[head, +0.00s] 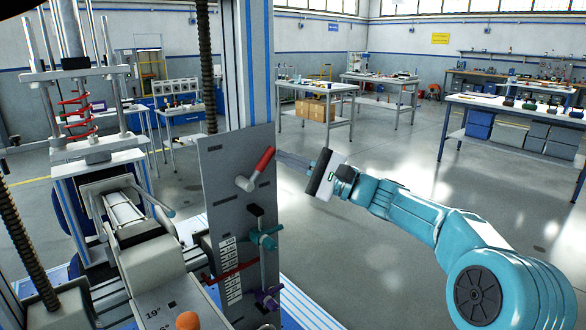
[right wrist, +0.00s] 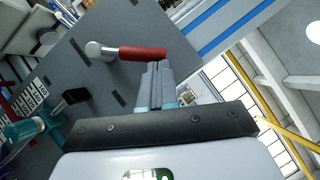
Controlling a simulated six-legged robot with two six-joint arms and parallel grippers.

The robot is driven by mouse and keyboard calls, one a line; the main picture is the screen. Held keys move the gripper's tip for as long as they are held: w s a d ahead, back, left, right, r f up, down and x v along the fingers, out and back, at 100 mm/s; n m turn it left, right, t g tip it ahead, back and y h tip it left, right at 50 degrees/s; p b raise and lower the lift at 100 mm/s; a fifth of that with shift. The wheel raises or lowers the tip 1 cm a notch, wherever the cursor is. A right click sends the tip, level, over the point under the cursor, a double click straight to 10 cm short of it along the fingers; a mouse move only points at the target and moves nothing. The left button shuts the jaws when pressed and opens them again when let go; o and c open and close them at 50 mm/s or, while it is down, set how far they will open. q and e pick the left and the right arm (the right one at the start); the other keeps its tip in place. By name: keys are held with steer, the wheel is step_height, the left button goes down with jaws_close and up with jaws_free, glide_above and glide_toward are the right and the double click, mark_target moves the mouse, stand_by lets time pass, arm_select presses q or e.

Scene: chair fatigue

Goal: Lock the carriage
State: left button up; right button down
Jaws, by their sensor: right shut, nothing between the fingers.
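A grey upright carriage plate (head: 222,180) stands at the middle left of the head view. It carries a lever with a red grip (head: 264,160) on a pale metal hub (head: 243,183); the grip slants up to the right. In the right wrist view the red grip (right wrist: 143,53) lies just beyond my fingertips, and the hub (right wrist: 93,50) is to its left. My right gripper (head: 284,158) is shut and empty, its fingers pointing at the plate beside the red grip. It also shows in the right wrist view (right wrist: 158,70). I cannot tell if it touches the grip. My left gripper is not in view.
Below the lever are a teal clamp (head: 264,238), a red pointer (head: 228,272), a purple knob (head: 268,297) and a number scale (head: 229,270). A blue-striped column (head: 246,70) rises behind the plate. Open floor (head: 360,260) lies to the right, with workbenches (head: 520,103) farther back.

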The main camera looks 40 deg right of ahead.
steer(key=a+r+n+g+h+p, duration=0.1)
steer(key=a+r+n+g, duration=0.2)
steer(key=a+r+n, duration=0.1)
steer(key=a+n, duration=0.1)
steer(key=n, duration=0.1)
steer(key=shift+s+r+n+g+h+p, duration=0.2)
steer(key=shift+n+g+h+p, duration=0.1)
steer(key=shift+n+g+p, duration=0.1)
steer(key=shift+a, duration=0.15)
stand_by(0.6)
steer(key=shift+r, duration=0.1)
